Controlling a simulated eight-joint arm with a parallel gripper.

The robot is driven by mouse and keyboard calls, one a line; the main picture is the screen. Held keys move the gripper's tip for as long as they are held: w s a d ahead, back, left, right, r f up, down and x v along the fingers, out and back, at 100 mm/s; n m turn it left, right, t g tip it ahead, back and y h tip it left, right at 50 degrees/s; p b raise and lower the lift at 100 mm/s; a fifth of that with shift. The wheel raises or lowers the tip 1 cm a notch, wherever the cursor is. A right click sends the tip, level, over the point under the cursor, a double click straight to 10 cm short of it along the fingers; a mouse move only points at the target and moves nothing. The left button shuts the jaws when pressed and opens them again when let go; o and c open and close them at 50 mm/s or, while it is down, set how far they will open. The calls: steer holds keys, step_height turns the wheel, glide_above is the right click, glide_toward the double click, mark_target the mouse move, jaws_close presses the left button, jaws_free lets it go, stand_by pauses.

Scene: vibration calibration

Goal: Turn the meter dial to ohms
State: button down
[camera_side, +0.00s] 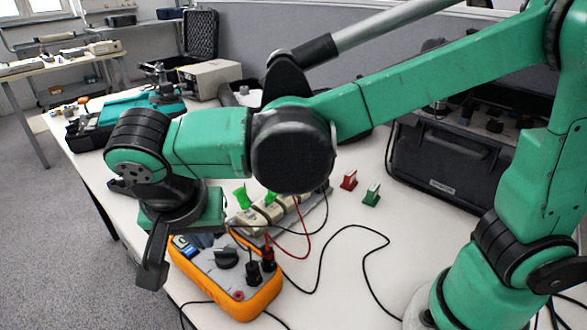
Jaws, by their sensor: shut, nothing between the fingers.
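The meter (229,285) is an orange-cased multimeter with a grey face, lying near the front left edge of the white table. Its dark round dial (226,257) shows on the face; its pointer setting is too small to read. Two plugs, one black (253,272) and one red-ringed, stand in its sockets with leads running off. My gripper (151,276) is shut and empty, pointing down just left of the meter. It is apart from the dial in the picture. My wrist hides the meter's upper end and part of its display.
A grey strip with green clips (241,196) lies behind the meter. Red (349,180) and green (371,194) small blocks stand to its right. Black and red leads loop across the table. A black open case (440,165) stands at right. The front middle table is mostly clear.

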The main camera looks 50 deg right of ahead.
mark_target(218, 267)
steer(key=s+a+r, duration=0.1)
steer(key=s+a, duration=0.2)
steer(key=a, duration=0.1)
steer(key=shift+m, duration=0.4)
steer(key=x, duration=0.9)
steer(key=shift+d, duration=0.15)
steer(key=shift+w+d+f, duration=0.2)
steer(key=shift+w+d, duration=0.35)
steer(key=shift+d, duration=0.05)
steer(key=shift+w+d+f, duration=0.25)
steer(key=shift+w+d, duration=0.25)
steer(key=shift+d, duration=0.05)
steer(key=shift+w+d, duration=0.35)
steer(key=shift+d, duration=0.05)
